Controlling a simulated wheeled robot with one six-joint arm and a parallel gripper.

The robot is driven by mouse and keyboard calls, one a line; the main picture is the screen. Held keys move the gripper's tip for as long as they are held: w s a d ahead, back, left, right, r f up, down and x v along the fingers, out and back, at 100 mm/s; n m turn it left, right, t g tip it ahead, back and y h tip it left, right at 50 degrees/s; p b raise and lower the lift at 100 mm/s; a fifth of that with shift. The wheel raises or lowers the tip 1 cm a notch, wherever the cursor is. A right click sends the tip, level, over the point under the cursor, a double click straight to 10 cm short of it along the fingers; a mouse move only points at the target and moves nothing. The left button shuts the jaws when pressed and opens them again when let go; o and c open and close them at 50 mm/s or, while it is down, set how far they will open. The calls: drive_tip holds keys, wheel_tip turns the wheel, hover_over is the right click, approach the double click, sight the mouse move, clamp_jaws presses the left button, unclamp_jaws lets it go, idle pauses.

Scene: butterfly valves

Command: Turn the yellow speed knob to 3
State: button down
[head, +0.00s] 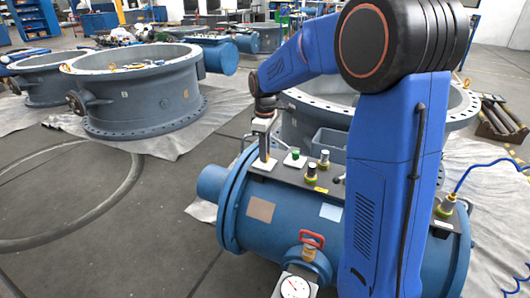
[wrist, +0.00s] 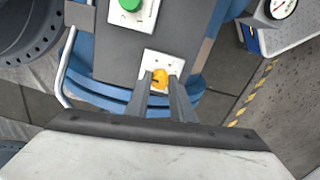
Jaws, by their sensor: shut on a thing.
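The yellow speed knob (wrist: 159,79) sits on a small white plate (wrist: 163,60) in the wrist view. A dark pointer mark shows on the knob's left side; the scale numbers are too small to read. My gripper (wrist: 160,82) has its two grey fingers on either side of the knob, shut on it. In the head view my gripper (head: 264,148) reaches down to the white plate (head: 264,164) at the left end of the grey panel on the blue cylinder. The knob itself is mostly hidden there by the fingers.
A green button (head: 295,153) on a white plate is just right of my gripper. A red handle (head: 312,239) and a round gauge (head: 295,288) are in front. Large grey valve rings (head: 140,90) stand behind left.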

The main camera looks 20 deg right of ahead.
drive_tip(key=shift+n, duration=0.6)
drive_tip(key=c, duration=1.5)
unclamp_jaws()
drive_tip(key=shift+c, duration=0.2)
drive_tip(key=shift+r, duration=0.1)
wheel_tip(320, 180, up, 17)
drive_tip(key=shift+r, duration=0.15)
